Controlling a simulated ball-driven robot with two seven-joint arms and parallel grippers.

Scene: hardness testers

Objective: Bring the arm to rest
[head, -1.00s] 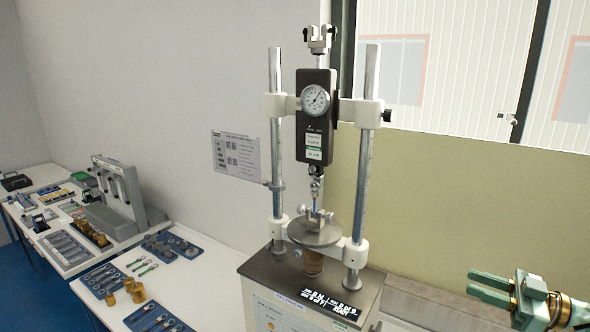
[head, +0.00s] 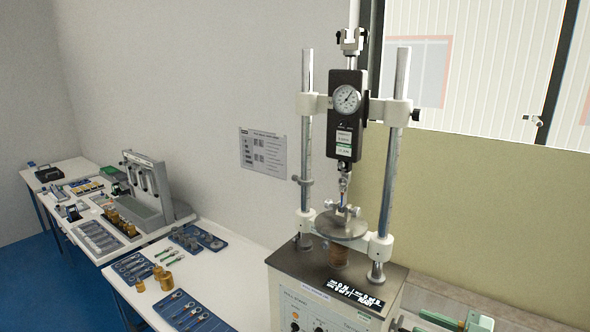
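My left gripper is not in view.
A force tester (head: 345,115) with two steel columns and a dial stands on a grey base (head: 290,262). A white table (head: 222,240) with blue tool trays (head: 183,308) and brass weights (head: 167,281) is on the left. A grey rack (head: 150,190) stands behind.

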